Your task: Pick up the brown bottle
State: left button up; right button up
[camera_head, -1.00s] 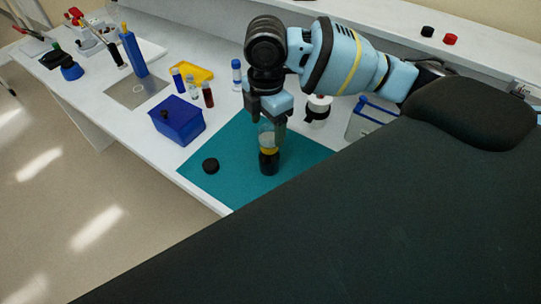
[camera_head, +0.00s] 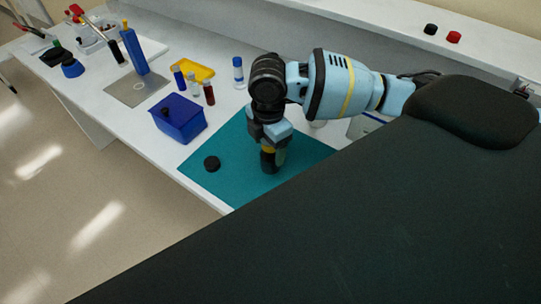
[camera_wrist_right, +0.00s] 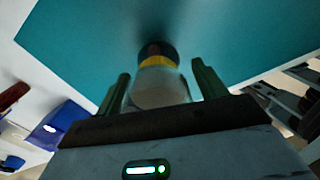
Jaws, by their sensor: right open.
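A bottle stands on the teal mat (camera_head: 225,160), with a dark end (camera_head: 268,166) at the mat, a yellow band and a pale, clear upper part. The wrist view looks down its length and shows the pale part (camera_wrist_right: 160,88) nearest me. My right gripper (camera_head: 271,152) points down over the bottle, its fingers open on either side of the pale part. In the wrist view a gap shows beside the left finger; contact on the right is unclear. The gripper hides most of the bottle in the head view. My left gripper is not in view.
A black cap (camera_head: 212,163) lies on the mat left of the bottle. A blue box (camera_head: 181,122), small vials (camera_head: 209,94) and a yellow tray (camera_head: 199,73) stand farther left. A white-topped item (camera_head: 318,124) is partly hidden behind my arm.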

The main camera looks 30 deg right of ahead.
jog(key=c, duration=1.3)
jog(key=shift+c, duration=0.2)
jog(key=shift+r, duration=0.1)
jog(key=shift+r, duration=0.5)
jog(key=shift+s+a+r, duration=0.1)
jog(key=shift+s+r, duration=0.15)
jog(key=shift+r, duration=0.4)
jog(key=shift+s+a+r, duration=0.1)
jog(key=shift+s+r, duration=0.1)
jog(key=shift+r, duration=0.4)
jog(key=s+a+r, duration=0.1)
jog(key=s+a, duration=0.3)
jog(key=s, duration=1)
jog(key=shift+s+r+p, duration=0.15)
jog(key=shift+s+p, duration=0.05)
jog(key=shift+p, duration=0.2)
